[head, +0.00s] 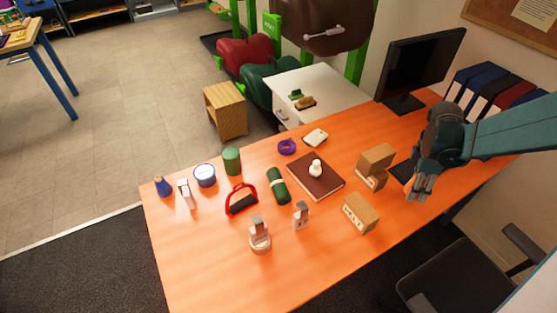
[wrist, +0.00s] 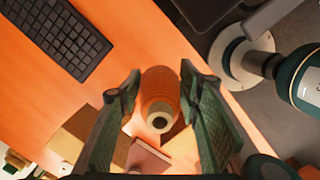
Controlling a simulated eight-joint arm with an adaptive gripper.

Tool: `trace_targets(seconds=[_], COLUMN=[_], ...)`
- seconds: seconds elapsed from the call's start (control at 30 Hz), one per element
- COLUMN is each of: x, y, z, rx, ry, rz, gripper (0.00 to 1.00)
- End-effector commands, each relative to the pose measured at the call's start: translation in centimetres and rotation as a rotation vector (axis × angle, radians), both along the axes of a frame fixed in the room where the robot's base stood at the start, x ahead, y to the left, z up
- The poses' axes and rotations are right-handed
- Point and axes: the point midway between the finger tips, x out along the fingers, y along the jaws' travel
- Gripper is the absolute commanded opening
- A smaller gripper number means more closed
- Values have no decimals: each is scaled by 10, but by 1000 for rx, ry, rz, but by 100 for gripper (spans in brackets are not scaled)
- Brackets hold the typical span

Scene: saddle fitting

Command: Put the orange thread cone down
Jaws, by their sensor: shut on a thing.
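The orange thread cone (wrist: 159,88) shows in the wrist view between the two fingers of my gripper (wrist: 159,97). The fingers are shut on its sides, and its pale hollow end faces the camera. In the head view my gripper (head: 418,188) is over the right part of the orange desk (head: 310,262), close to its front edge. The cone cannot be made out there. The frames do not clearly show how high it is above the desk.
A keyboard (wrist: 58,37) lies on the desk. A brown book (head: 315,182) bears a small white item. Several other items crowd the desk's left half. An office chair (head: 455,275) stands before the desk.

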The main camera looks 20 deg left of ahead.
Motion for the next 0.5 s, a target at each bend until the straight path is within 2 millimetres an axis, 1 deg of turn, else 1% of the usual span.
trace_targets(seconds=[0.13,0.33,0.5], x=[0,-1,0], y=[0,0,0], z=[26,53,72], rx=[0,0,0], ry=[0,0,0], rz=[0,0,0], gripper=[21,21,21])
